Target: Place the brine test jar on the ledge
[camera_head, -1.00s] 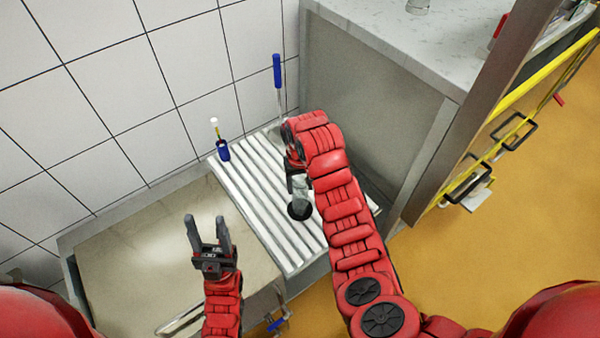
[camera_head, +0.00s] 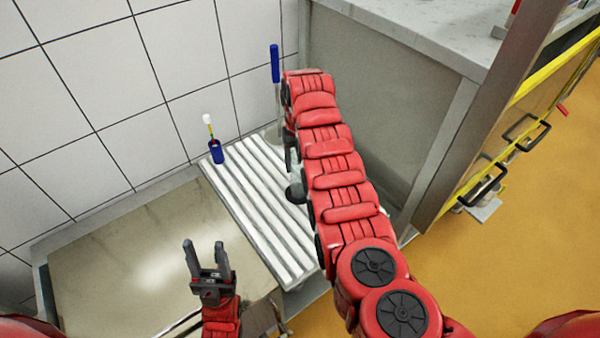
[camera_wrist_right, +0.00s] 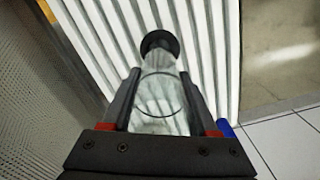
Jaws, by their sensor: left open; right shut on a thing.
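The brine test jar shows in the right wrist view as a clear glass cylinder (camera_wrist_right: 160,95) with a dark round end (camera_wrist_right: 160,42). My right gripper (camera_wrist_right: 162,85) is shut on it, a finger on each side, with the ribbed white board behind. In the head view only the jar's dark end (camera_head: 294,193) shows clearly; my right arm hides most of the rest and much of the gripper. I cannot tell how far the jar is above the board. My left gripper (camera_head: 205,257) is open and empty over the beige worktop. A raised grey slab (camera_head: 410,35) may be the ledge.
The ribbed white board (camera_head: 262,215) lies beside the beige worktop (camera_head: 140,250). A blue holder with a brush (camera_head: 216,152) and a blue-handled tool (camera_head: 275,65) stand at its back by the tiled wall. A yellow-edged frame with black handles (camera_head: 480,185) is at right.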

